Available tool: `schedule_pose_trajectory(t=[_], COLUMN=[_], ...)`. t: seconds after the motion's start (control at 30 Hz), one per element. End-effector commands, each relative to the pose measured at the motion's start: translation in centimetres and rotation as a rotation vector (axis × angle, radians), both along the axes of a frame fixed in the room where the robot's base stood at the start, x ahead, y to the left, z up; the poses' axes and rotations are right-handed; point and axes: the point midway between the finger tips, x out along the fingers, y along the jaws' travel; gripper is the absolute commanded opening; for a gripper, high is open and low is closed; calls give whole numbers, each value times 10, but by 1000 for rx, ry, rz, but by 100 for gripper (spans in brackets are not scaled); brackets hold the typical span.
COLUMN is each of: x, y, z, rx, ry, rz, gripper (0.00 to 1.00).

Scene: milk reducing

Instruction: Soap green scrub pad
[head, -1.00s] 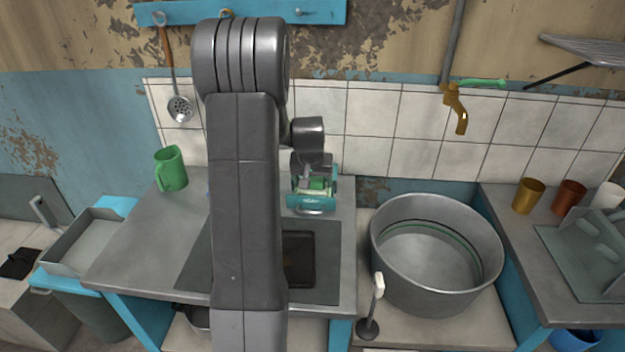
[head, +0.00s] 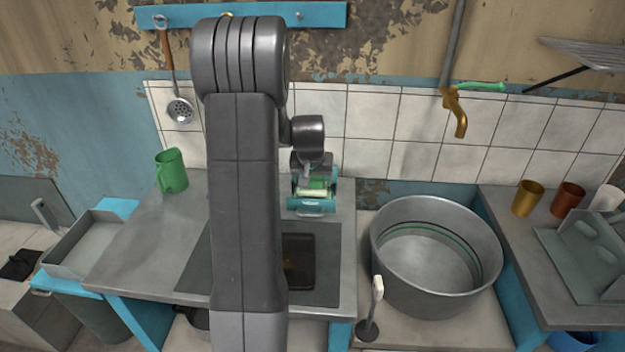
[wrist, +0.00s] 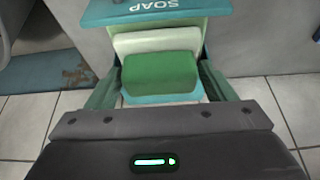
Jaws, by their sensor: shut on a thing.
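My gripper (wrist: 160,90) is shut on the green scrub pad (wrist: 160,73), which sits between its fingers in the wrist view. A pale soap bar (wrist: 156,40) lies right beside the pad, in a teal holder (wrist: 155,14) lettered "SOAP". The pad seems to touch the bar, but I cannot tell for sure. In the head view the holder (head: 311,206) stands on the grey counter below the tiled wall, with my gripper (head: 314,184) over it. My arm hides part of the counter.
A green mug (head: 171,170) stands at the left of the counter. A large metal basin (head: 437,290) is to the right, under a brass tap (head: 457,112). A dark tray (head: 299,262) lies in front of the holder.

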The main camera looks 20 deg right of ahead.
Motion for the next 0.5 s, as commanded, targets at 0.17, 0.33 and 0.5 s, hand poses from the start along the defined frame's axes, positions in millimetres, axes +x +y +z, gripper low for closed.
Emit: schedule_pose_trajectory(t=[0.17,0.33,0.5], x=[0,0,0], y=[0,0,0], z=[19,32,46], rx=[0,0,-1], ry=[-1,-1,-2], rz=[0,0,0], gripper=[58,58,58])
